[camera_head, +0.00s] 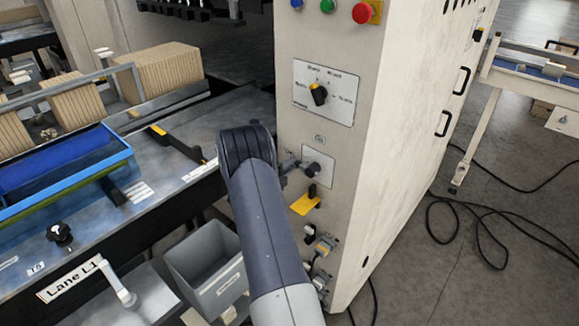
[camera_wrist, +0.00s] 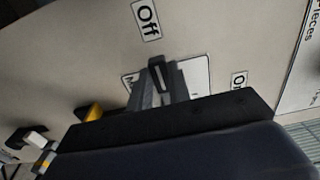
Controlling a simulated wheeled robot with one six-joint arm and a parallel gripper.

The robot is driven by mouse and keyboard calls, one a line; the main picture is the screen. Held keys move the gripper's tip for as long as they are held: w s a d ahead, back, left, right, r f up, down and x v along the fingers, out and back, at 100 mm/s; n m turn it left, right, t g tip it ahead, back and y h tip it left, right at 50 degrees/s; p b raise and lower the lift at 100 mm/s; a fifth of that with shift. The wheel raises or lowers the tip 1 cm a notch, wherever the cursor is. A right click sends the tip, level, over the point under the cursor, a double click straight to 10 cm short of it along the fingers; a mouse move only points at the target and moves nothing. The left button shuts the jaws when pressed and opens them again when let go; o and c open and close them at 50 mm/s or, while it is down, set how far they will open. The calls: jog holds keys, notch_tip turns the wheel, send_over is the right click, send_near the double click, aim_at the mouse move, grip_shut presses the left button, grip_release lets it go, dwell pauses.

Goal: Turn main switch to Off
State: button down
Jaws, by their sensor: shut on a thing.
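The main switch sits on a pale plate (camera_head: 319,158) on the cabinet's front face, below the rotary selector. My gripper (camera_head: 308,169) is against this plate in the head view, and my arm comes up from below. In the wrist view my gripper (camera_wrist: 158,88) is shut on the dark switch handle (camera_wrist: 155,62). An "Off" label (camera_wrist: 147,20) is above the handle there, and an "On" label (camera_wrist: 239,81) is to its right. The plate's lettering is mostly hidden by the fingers. I cannot tell exactly which label the handle points to.
A black selector knob (camera_head: 319,94) is above the switch. A yellow plate with a black knob (camera_head: 305,203) and small switches (camera_head: 323,247) are close below. A grey bin (camera_head: 208,266) stands left of my arm. Cables (camera_head: 490,222) lie on the floor at right.

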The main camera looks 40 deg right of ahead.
jog(key=c, duration=1.3)
grip_release()
jog(key=shift+f, duration=0.1)
jog(key=shift+a, duration=0.1)
jog(key=a+b, duration=0.1)
jog(key=a, duration=0.6)
jog(key=a+b, duration=0.1)
jog(key=a, duration=0.2)
jog(key=shift+s+a+b, duration=0.3)
jog(key=shift+s+a, duration=0.05)
jog(key=shift+s, duration=0.05)
jog(key=d+p, duration=0.1)
jog(key=d, duration=0.6)
jog(key=d+p, duration=0.1)
jog(key=d, duration=0.3)
jog(key=shift+w+p, duration=0.3)
jog(key=shift+w, duration=0.1)
jog(key=shift+a, duration=0.1)
